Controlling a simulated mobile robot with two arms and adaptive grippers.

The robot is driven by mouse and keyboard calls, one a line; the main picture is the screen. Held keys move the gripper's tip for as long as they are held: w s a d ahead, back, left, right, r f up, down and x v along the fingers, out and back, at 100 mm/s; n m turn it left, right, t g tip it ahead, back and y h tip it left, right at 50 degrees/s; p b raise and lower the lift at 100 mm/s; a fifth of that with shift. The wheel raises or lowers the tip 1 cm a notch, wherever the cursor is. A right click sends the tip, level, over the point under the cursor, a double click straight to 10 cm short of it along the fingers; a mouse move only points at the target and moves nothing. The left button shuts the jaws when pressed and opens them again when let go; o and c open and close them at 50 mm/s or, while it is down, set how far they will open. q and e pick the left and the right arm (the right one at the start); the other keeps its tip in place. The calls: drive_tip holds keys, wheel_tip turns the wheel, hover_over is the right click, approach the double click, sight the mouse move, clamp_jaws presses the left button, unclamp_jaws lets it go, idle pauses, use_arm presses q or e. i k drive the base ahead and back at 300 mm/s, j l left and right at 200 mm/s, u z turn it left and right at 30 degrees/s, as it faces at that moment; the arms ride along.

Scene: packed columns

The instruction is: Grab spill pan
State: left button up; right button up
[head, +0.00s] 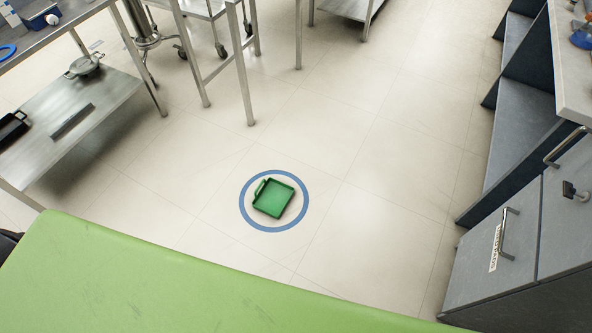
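The spill pan is a small green square tray (273,199) with low raised sides and what looks like a handle at its upper left. It lies flat on the pale tiled floor, inside a blue ring (243,212) marked on the floor. The pan looks empty, and nothing covers it. Neither of my grippers is in view.
Steel tables with lower shelves (110,88) stand at the left, holding a pot (84,66) and dark items. Grey cabinets with a handled drawer (490,245) line the right. The tiled floor (350,130) around the pan is clear.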

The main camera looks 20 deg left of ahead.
sight(273, 199)
drive_tip(key=i+u, duration=0.1)
drive_tip(key=u, duration=1.6)
drive_tip(key=i+l+u, duration=0.2)
drive_tip(key=l+u, duration=0.25)
drive_tip(key=l, duration=0.2)
drive_tip(key=l+u, duration=0.45)
drive_tip(key=l, duration=0.25)
drive_tip(key=l+u, duration=0.5)
drive_tip(key=l, duration=0.25)
